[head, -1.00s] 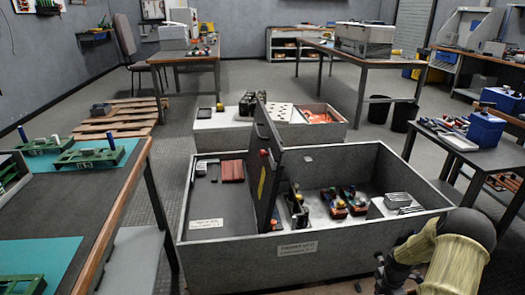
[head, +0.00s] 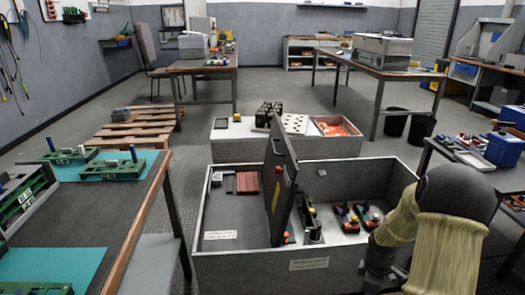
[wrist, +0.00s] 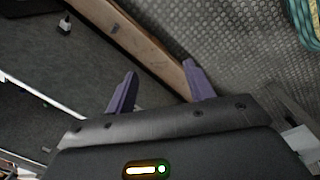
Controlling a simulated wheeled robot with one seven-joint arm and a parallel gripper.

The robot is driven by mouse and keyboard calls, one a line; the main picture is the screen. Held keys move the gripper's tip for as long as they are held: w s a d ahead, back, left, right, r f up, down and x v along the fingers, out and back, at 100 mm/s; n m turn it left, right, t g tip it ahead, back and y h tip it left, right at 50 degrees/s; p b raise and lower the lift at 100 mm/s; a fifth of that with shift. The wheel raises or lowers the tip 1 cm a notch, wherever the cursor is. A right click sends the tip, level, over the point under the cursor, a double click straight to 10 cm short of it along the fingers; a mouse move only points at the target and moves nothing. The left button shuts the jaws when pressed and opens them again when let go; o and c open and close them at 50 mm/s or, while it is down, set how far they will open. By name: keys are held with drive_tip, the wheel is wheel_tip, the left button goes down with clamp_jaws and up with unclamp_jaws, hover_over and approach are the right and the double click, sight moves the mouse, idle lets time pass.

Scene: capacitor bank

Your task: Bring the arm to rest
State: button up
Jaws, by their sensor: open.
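My arm, with a pale yellow sleeve and a dark rounded joint, shows at the lower right of the head view, in front of the right end of the grey bin (head: 262,272). A brown wooden edge (wrist: 150,52) runs diagonally behind the fingers. Whether they touch it cannot be told. In the head view the fingers cannot be made out.
The grey bin holds an upright dark panel (head: 280,190) and several small parts. A workbench (head: 135,215) with green fixtures stands left, and a table with a blue box (head: 503,150) right. A green coil (wrist: 305,22) shows in the wrist view.

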drive_tip(key=s+a+r+m+t+p, duration=0.1)
drive_tip(key=s+a+r+m+p, duration=0.2)
drive_tip(key=s+a+r+m, duration=0.55)
drive_tip(key=s+a+r+m+t+p, duration=0.1)
drive_tip(key=s+a+r+m+p, duration=0.35)
drive_tip(key=a+r, duration=0.55)
wheel_tip(320, 180, up, 39)
drive_tip(key=d+n+p, duration=0.1)
drive_tip(key=d+p, duration=0.1)
drive_tip(key=p, duration=3.4)
drive_tip(key=shift+y, duration=0.4)
